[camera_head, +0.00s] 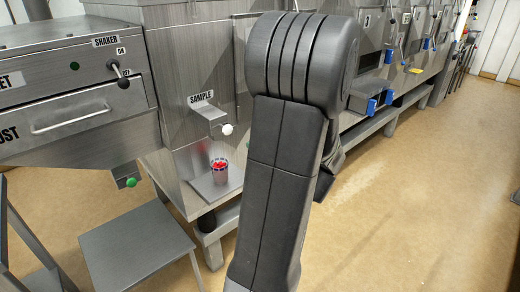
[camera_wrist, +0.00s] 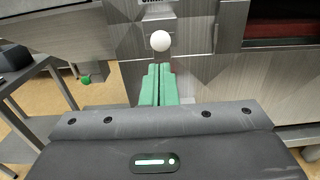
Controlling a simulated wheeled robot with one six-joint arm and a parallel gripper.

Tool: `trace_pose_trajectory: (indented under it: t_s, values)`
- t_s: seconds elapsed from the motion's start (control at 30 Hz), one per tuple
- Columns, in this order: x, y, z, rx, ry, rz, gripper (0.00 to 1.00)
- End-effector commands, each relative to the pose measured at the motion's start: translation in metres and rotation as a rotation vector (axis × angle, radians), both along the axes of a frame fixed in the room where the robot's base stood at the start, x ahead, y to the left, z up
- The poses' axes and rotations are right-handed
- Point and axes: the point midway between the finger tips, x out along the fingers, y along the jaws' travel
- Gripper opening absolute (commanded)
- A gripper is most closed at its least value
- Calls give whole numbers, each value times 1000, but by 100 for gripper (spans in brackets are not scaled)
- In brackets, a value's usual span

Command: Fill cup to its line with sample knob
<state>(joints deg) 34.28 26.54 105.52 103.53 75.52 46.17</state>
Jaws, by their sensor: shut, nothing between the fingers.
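The white sample knob (camera_head: 227,129) hangs on the short metal bracket under the SAMPLE label. In the wrist view the knob (camera_wrist: 160,41) shows just beyond my shut green fingertips (camera_wrist: 158,68), with nothing between them. I cannot tell whether they touch the knob. The clear cup (camera_head: 219,177) stands upright on a small metal shelf (camera_head: 203,189) below the knob, with red contents visible near its top. Its line cannot be made out. The cup is not visible in the wrist view. My arm hides the gripper in the head view.
On the left is a metal cabinet with a SHAKER switch (camera_head: 119,68), a drawer handle (camera_head: 71,119) and a green knob (camera_head: 131,182). A metal step (camera_head: 138,245) stands in front. More machines line the right back. The floor on the right is clear.

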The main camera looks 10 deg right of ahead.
Motion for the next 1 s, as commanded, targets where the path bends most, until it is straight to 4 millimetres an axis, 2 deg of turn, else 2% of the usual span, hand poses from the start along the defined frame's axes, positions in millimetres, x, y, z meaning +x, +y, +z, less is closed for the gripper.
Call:
trace_pose_trajectory:
  t_s: [0.3, 0.5, 0.7, 1.0]
  values:
    - [48, 37, 1, 1, 2, 4, 0]
    - [70, 52, 1, 0, 1, 2, 0]
    - [78, 57, 0, 0, 1, -1, 0]
    - [78, 57, 0, 0, 1, -1, 0]
